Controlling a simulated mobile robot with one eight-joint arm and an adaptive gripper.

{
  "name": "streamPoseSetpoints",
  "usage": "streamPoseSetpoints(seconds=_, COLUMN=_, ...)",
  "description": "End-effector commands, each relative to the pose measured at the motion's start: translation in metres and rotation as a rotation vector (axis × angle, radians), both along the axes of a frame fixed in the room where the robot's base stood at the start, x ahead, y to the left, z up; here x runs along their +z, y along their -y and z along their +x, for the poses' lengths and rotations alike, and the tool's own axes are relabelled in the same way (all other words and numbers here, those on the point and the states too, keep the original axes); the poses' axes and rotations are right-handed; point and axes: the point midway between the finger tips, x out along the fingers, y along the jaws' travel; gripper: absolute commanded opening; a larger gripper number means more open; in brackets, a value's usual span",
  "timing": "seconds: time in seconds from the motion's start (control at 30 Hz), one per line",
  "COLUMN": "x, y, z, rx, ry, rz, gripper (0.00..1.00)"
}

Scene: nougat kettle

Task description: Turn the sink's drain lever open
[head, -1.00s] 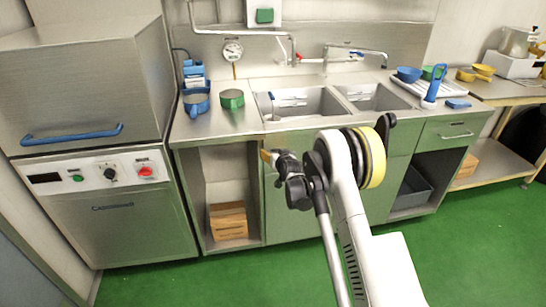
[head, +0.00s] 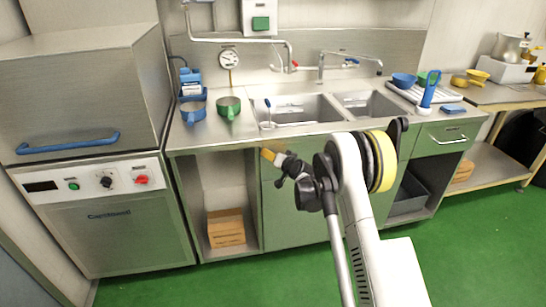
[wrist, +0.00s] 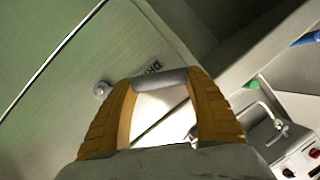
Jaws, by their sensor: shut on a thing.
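My gripper (head: 268,153) is at the front of the sink cabinet, just below the counter edge in the head view. In the wrist view its two yellow fingers (wrist: 160,88) are closed on a grey cylindrical bar, which I take to be the handle of the drain lever (wrist: 160,79). A small round metal fitting (wrist: 102,90) shows on the green panel to its left. Partly readable dark lettering (wrist: 152,67) is just above the bar. The lever is too small to make out in the head view. The sink (head: 300,112) has two basins.
A green pot (head: 228,107) and a blue jug (head: 193,112) stand on the counter left of the sink. The green floor ahead is clear.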

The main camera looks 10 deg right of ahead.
Motion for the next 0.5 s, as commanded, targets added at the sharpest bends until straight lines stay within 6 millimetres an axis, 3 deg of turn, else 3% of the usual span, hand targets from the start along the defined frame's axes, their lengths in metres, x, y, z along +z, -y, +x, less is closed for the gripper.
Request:
streamPoseSetpoints(seconds=0.07, x=-0.0004, y=0.0000, z=-0.0004, rx=0.001, ry=-0.001, rz=-0.001, gripper=0.19)
streamPoseSetpoints(seconds=0.1, x=-0.0004, y=0.0000, z=-0.0004, rx=0.001, ry=-0.001, rz=-0.001, gripper=0.63)
streamPoseSetpoints(seconds=0.17, x=-0.0004, y=0.0000, z=-0.0004, rx=0.001, ry=-0.001, rz=-0.001, gripper=0.82)
streamPoseSetpoints(seconds=0.5, x=0.0004, y=0.0003, z=-0.0015, rx=0.000, ry=0.000, rz=-0.001, gripper=0.84)
